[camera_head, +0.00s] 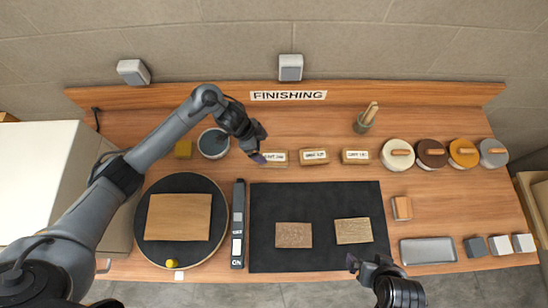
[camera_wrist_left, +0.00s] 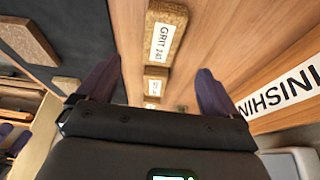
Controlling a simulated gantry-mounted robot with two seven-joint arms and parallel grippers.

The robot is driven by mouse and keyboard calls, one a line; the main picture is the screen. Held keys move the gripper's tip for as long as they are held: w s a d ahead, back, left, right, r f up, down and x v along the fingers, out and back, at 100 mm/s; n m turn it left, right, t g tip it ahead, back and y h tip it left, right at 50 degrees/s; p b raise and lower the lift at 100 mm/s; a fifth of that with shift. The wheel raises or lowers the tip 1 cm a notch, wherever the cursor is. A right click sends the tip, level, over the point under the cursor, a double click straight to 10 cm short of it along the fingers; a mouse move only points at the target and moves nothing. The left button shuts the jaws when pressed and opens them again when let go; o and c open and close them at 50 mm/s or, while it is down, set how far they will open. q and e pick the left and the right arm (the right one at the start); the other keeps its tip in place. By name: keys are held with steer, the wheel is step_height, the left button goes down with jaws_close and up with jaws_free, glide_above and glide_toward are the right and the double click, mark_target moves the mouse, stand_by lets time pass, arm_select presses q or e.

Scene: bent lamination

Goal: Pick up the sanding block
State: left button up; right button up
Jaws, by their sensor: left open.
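Three cork-coloured sanding blocks with white grit labels stand in a row at the back: a left one (camera_head: 276,164), a middle one (camera_head: 313,158) and a right one (camera_head: 355,157). My left gripper (camera_head: 259,156) is at the left end of the leftmost block. In the left wrist view, the gripper (camera_wrist_left: 155,85) is open, its purple fingers wide apart. A block labelled GRIT 240 (camera_wrist_left: 176,18) shows above the gap between them, with smaller blocks farther down. I cannot tell whether a finger touches a block. My right gripper (camera_head: 361,265) is by the front edge; its jaws are unclear.
A black mat (camera_head: 320,200) carries two brown textured pieces. A wooden panel (camera_head: 178,217) lies on a round black turntable to the left. A bowl (camera_head: 213,143) stands left of the blocks; a brush cup (camera_head: 364,122) and several round lidded tins (camera_head: 398,155) stand to the right.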

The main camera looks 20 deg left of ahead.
mark_target(273, 157)
arm_select(q)
steer(key=x, duration=0.8)
steer(key=shift+w+d+f, duration=0.15)
steer(key=shift+f, duration=0.45)
steer(key=shift+f, duration=0.2)
stand_by(0.3)
steer(key=shift+c, duration=0.2)
steer(key=c, duration=1.1)
